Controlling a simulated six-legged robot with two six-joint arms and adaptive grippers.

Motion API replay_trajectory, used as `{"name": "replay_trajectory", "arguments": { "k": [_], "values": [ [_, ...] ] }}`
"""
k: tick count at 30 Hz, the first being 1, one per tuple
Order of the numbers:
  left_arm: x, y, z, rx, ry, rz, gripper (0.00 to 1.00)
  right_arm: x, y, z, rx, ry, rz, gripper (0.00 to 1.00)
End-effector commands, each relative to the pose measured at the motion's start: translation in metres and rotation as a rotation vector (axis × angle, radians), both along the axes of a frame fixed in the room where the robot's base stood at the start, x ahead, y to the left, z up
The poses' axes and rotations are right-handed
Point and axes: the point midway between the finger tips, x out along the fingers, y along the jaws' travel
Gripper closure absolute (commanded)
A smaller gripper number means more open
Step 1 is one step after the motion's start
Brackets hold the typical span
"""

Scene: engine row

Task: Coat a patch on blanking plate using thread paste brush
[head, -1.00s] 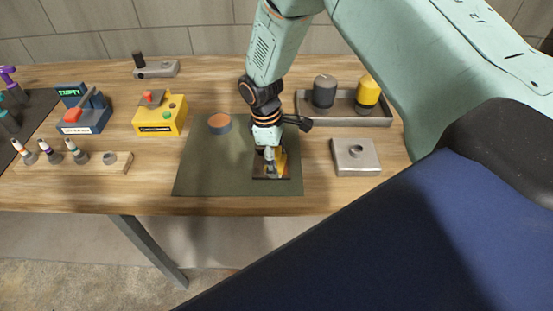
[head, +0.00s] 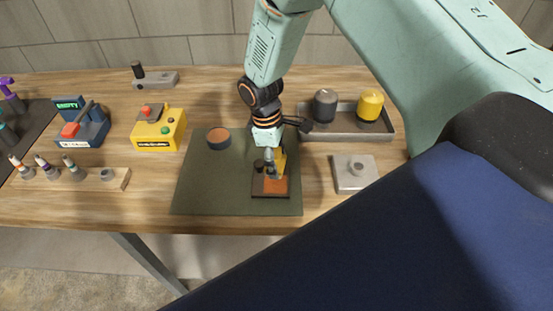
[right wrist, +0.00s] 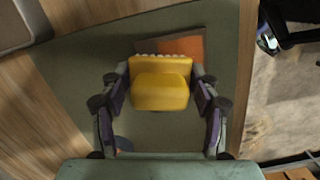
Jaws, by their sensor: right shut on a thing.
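The blanking plate (head: 257,191) is a small dark square lying on the green mat (head: 200,190). An orange patch (head: 275,187) covers much of its top; it also shows in the right wrist view (right wrist: 188,47). My right gripper (head: 268,158) is shut on the yellow thread paste brush (head: 280,160), over the plate's far side. In the right wrist view, the yellow brush (right wrist: 160,90) sits between the two fingers, its pale bristle edge towards the plate. I cannot tell whether the bristles touch it. My left gripper is not in view.
A round pot with orange contents (head: 218,138) stands on the mat's far left. A metal block (head: 343,182) and a tray (head: 345,135) with black and yellow cylinders are at right. Yellow (head: 160,130) and blue (head: 90,130) boxes and a wooden holder (head: 115,182) are left.

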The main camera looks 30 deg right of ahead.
Motion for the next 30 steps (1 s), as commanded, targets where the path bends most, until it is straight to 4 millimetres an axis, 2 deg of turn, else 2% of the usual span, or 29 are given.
{"name": "replay_trajectory", "arguments": {
  "k": [1, 12, 21, 30],
  "values": [
    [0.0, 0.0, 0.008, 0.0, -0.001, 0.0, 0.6, -0.001, 0.001, 0.008, 0.0, 0.001, 0.0, 0.68],
    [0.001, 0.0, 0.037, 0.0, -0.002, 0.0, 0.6, -0.004, 0.005, 0.041, 0.0, 0.0, -0.004, 0.68],
    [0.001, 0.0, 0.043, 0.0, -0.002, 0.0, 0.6, -0.003, 0.005, 0.06, 0.001, 0.001, -0.007, 0.68],
    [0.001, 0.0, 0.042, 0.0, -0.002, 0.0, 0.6, -0.002, 0.005, 0.06, 0.0, 0.001, -0.007, 0.68]
  ]
}}
